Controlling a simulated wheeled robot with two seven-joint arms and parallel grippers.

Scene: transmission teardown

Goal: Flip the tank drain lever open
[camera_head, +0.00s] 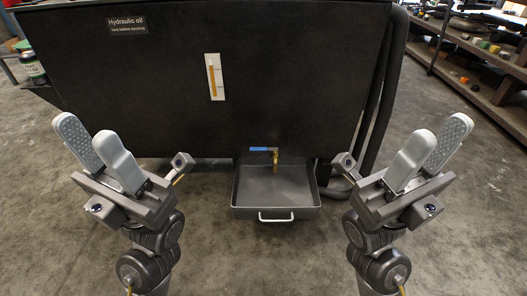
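The hydraulic oil tank (130,75) is a large black box ahead of me with a label and a yellow level gauge. The drain lever (259,149) has a blue handle and lies horizontal, pointing left from the brass drain valve (275,158) low on the tank's front. My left gripper (92,143) is at the left, pointing up, with a gap between its fingers, empty and apart from the lever. My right gripper (431,150) is at the right, also pointing up with a gap between its fingers, empty and apart from the lever.
A grey drip tray (248,212) with a white front handle (275,217) sits below the valve. Dark hoses (386,90) run down the tank's right side. A shelf (480,75) with parts stands at the right.

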